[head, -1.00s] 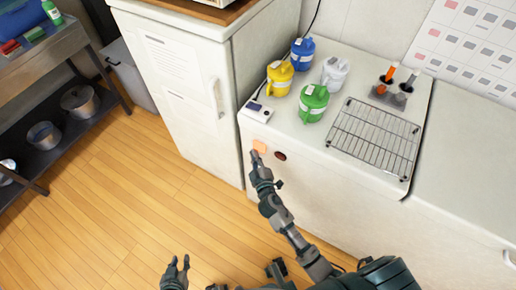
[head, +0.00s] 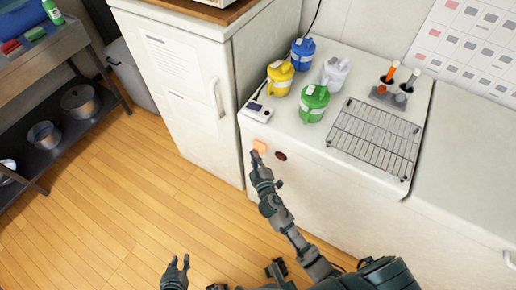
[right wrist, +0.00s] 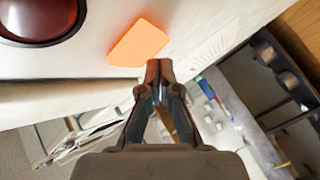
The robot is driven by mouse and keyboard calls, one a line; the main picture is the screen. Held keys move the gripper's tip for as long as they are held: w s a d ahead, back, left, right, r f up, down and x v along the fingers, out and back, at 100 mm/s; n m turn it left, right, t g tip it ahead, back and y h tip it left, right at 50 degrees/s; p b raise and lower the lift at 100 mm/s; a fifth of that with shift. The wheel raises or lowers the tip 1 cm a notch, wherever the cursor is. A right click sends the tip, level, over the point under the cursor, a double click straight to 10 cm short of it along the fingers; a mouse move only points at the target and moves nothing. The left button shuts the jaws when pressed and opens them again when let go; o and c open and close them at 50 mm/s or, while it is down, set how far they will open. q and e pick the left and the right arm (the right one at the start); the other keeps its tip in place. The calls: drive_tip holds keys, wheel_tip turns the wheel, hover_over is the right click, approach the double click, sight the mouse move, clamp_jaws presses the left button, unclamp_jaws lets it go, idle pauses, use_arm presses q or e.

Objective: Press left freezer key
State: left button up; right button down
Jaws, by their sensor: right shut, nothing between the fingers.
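The left freezer key is a glowing orange square (head: 260,145) on the white freezer's front, below its top edge. It also shows in the right wrist view (right wrist: 138,44). A dark red round key (head: 281,156) sits to its right; in the right wrist view (right wrist: 40,15) it is at upper left. My right gripper (head: 254,154) is shut and empty, its tips at the lower edge of the orange key. In the right wrist view the tips (right wrist: 158,68) are just below the orange key; I cannot tell whether they touch. My left gripper (head: 177,262) is open and empty, low over the floor.
The freezer top (head: 350,68) holds yellow (head: 280,78), blue (head: 302,54), green (head: 313,103) and white (head: 335,73) containers, a small meter (head: 259,112) and a wire rack (head: 375,138). A white cabinet (head: 175,90) stands to the left. The wooden floor (head: 110,200) is clear.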

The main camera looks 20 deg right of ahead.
drive_tip(key=shift+d, duration=0.1)
idle(0.3)
drive_tip(key=shift+w+d+r, duration=0.1)
drive_tip(key=shift+w+d, duration=0.15)
drive_tip(key=shift+w+d, duration=0.1)
drive_tip(key=shift+d, duration=0.1)
idle(0.5)
drive_tip(key=shift+a, duration=0.1)
drive_tip(key=shift+s+a, duration=0.4)
drive_tip(key=shift+a, duration=0.05)
drive_tip(key=shift+a, duration=0.1)
drive_tip(key=s+a, duration=0.2)
drive_tip(key=s+a+b, duration=0.1)
drive_tip(key=a, duration=0.1)
drive_tip(key=shift+s+a, duration=0.3)
drive_tip(key=shift+s, duration=0.05)
idle(0.5)
